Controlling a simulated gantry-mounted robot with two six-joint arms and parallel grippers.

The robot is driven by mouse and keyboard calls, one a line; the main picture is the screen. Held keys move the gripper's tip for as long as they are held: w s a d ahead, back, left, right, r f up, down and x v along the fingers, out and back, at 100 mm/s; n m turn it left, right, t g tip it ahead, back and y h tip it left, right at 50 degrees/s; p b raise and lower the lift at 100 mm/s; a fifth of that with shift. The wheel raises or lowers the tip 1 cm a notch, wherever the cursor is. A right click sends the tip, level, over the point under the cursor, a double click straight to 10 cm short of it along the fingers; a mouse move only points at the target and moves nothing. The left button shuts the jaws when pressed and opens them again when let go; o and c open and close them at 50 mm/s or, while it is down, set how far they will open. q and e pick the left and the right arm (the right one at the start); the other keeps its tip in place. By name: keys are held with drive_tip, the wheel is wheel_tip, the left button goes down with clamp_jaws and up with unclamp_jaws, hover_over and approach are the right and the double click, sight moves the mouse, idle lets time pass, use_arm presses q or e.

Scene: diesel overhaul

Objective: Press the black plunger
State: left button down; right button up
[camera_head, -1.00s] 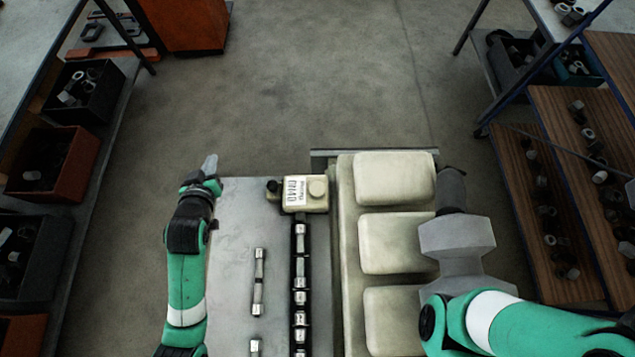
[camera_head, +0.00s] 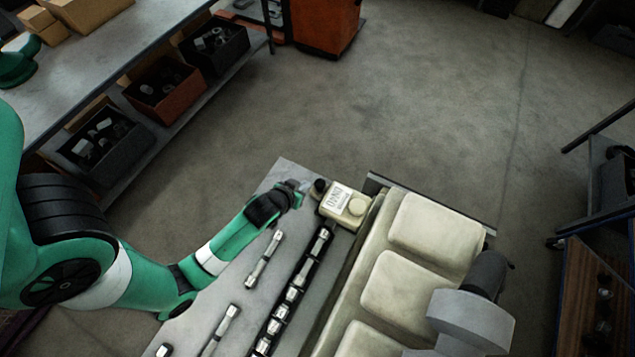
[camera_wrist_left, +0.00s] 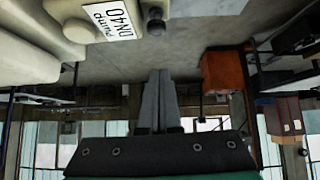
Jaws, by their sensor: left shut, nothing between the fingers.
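The cream pump block (camera_head: 346,204), with a white DN40 label and a round cap, stands at the far end of the grey worktop. The black plunger (camera_head: 319,186) sticks out from its left side. In the left wrist view the plunger (camera_wrist_left: 156,22) shows as a dark knob beside the pump's label, above the fingers in the picture. My left gripper (camera_head: 300,186) is shut and empty, close to the plunger on its left. My right gripper is out of view.
The cream engine covers (camera_head: 436,231) and a grey engine part (camera_head: 470,318) lie to the right. A black tool rail (camera_head: 293,290) and loose metal tools (camera_head: 264,258) lie on the worktop (camera_head: 200,312). Shelves with part bins (camera_head: 163,92) stand at the left.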

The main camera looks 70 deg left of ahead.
use_arm(q)
drive_tip(key=b, duration=0.4)
hover_over(316, 187)
drive_tip(key=s+d, duration=0.2)
drive_tip(key=s, duration=0.1)
wheel_tip(316, 187, down, 5)
drive_tip(key=x, duration=0.2)
drive_tip(key=b+x, duration=0.1)
drive_tip(key=x, duration=0.1)
drive_tip(key=d+f+x, duration=0.1)
drive_tip(key=x, duration=0.1)
drive_tip(key=shift+s+a, duration=0.1)
drive_tip(key=shift+s, duration=0.05)
drive_tip(key=shift+f, duration=0.4)
wheel_tip(316, 187, down, 3)
drive_tip(key=b, duration=0.3)
wheel_tip(316, 187, up, 5)
drive_tip(key=p, duration=0.4)
drive_tip(key=shift+p, duration=0.35)
drive_tip(key=p+v, duration=0.1)
drive_tip(key=v, duration=0.8)
drive_tip(key=shift+s, duration=0.25)
drive_tip(key=shift+r, duration=0.15)
